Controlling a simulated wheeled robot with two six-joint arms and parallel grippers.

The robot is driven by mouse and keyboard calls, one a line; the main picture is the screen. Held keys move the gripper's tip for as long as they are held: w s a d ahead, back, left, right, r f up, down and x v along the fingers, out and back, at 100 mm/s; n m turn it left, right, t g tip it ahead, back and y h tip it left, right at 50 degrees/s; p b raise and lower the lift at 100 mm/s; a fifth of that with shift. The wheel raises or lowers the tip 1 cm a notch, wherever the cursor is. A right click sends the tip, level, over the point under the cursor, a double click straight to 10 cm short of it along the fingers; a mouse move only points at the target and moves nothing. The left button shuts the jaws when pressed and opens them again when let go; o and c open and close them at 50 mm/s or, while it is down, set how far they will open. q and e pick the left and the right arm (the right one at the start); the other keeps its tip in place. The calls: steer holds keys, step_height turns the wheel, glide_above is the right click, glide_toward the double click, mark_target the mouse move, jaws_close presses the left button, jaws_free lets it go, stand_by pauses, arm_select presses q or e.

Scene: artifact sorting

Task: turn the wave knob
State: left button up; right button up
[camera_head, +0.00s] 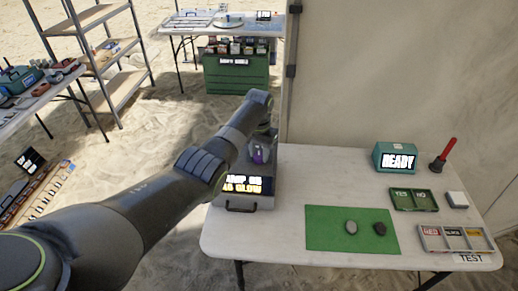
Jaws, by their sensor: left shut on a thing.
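A grey device (262,201) with a front handle stands at the left end of the white table. Its dark screen (243,185) shows orange and white text, partly covered by my left arm. My left gripper (259,153) is over the top of the device, pointing down, and is shut on the wave knob there. The knob is mostly hidden by the gripper and wrist; a small purple patch shows at that spot. How far the knob is turned cannot be seen. My right gripper is not in view.
Shelves stand at the left.

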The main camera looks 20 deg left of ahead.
mark_target(259, 155)
arm_select(q)
steer(key=m+p, duration=0.1)
steer(key=m, duration=0.3)
steer(key=shift+r+m, duration=0.1)
steer(key=shift+m, duration=0.2)
steer(key=shift+m+p, duration=0.45)
steer(key=shift+m, duration=1.45)
steer(key=o, duration=1)
step_height(259, 155, up, 17)
steer(key=b, duration=0.1)
steer(key=shift+r, duration=0.15)
